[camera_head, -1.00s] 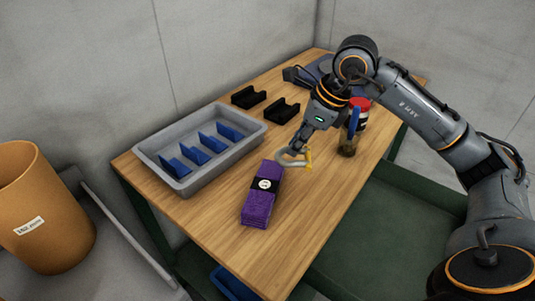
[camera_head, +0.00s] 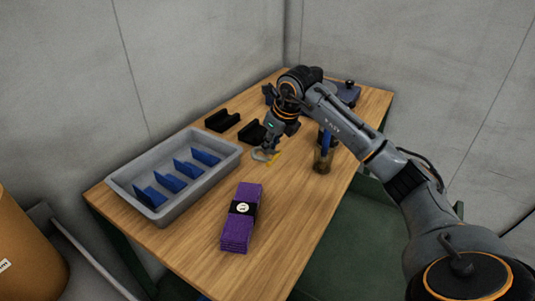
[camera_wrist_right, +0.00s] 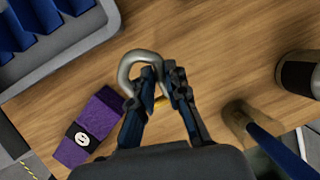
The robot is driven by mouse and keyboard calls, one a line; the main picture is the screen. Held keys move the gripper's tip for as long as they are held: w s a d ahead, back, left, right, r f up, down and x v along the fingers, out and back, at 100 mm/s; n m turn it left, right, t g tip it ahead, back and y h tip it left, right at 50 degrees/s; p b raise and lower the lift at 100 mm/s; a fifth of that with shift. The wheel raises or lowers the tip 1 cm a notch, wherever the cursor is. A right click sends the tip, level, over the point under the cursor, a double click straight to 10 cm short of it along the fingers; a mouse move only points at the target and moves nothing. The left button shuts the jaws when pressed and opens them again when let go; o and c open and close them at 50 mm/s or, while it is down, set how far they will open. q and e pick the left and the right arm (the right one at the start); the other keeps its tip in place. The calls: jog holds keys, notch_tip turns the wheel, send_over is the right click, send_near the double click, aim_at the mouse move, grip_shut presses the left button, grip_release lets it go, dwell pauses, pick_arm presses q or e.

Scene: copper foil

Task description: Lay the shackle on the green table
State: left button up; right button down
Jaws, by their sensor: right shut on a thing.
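A silver U-shaped shackle (camera_head: 262,155) with a yellow pin is held in my right gripper (camera_head: 273,150), low over the wooden-topped table (camera_head: 290,215) with dark green legs. In the right wrist view the shackle (camera_wrist_right: 128,72) sits at the fingertips of my right gripper (camera_wrist_right: 163,76), its bow pointing up and left. The fingers are shut on it and hide part of it. I cannot tell whether the shackle touches the wood. A flat dark green surface (camera_head: 350,250) lies right of the wooden top. My left gripper is out of view.
A grey tray (camera_head: 128,192) with blue dividers stands at left. A purple folded bundle (camera_head: 238,230) lies in front. Two black holders (camera_head: 222,121) stand behind the shackle. A brown jar (camera_head: 322,162) with a blue-handled tool stands right. An orange bin (camera_head: 25,255) is at lower left.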

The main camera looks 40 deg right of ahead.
jog(key=w+f, duration=0.2)
jog(key=shift+d+f, duration=0.3)
jog(key=shift+d, duration=0.1)
notch_tip(320, 180, down, 2)
jog(key=shift+f+p, duration=0.2)
jog(key=shift+p, duration=0.2)
jog(key=shift+w+f, duration=0.1)
jog(key=shift+f, duration=0.3)
jog(key=c, duration=1.3)
grip_release()
jog(key=shift+c, duration=0.2)
jog(key=shift+r, duration=0.1)
jog(key=v, duration=1.2)
